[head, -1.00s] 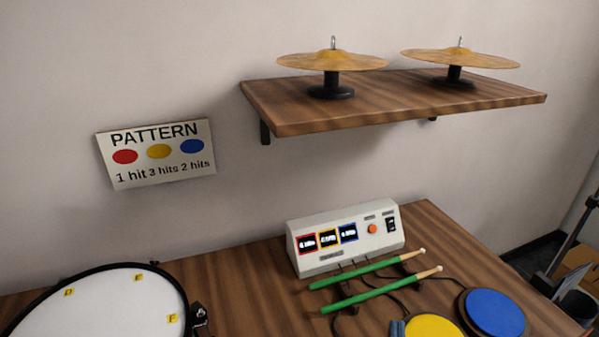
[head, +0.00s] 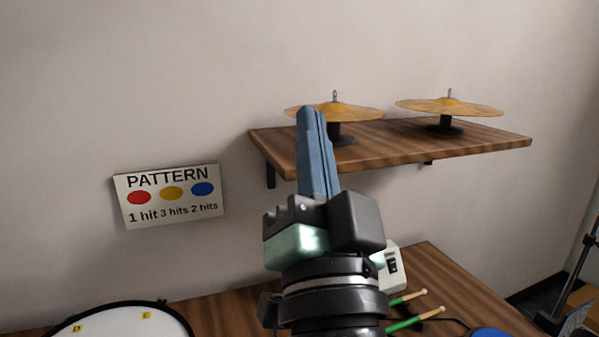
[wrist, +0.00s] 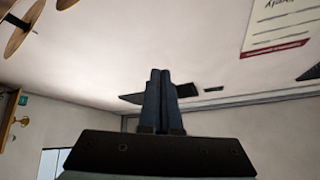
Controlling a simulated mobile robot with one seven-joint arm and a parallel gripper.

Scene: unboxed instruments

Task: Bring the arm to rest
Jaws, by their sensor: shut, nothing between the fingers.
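My gripper (head: 310,112) stands raised in the middle of the head view, its blue fingers pointing up and pressed together with nothing between them. It is above the table and, in the picture, in front of the shelf's left part and the left cymbal's stand. In the wrist view the shut fingers (wrist: 161,75) point toward a pale surface and dark flat fittings.
A wooden shelf (head: 480,140) carries a left cymbal (head: 355,112) and a right cymbal (head: 450,106). A pattern sign (head: 170,196) is on the wall. A white drum (head: 120,325) and a blue pad (head: 492,333) are on the wooden table (head: 440,272). Air left of my gripper is clear.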

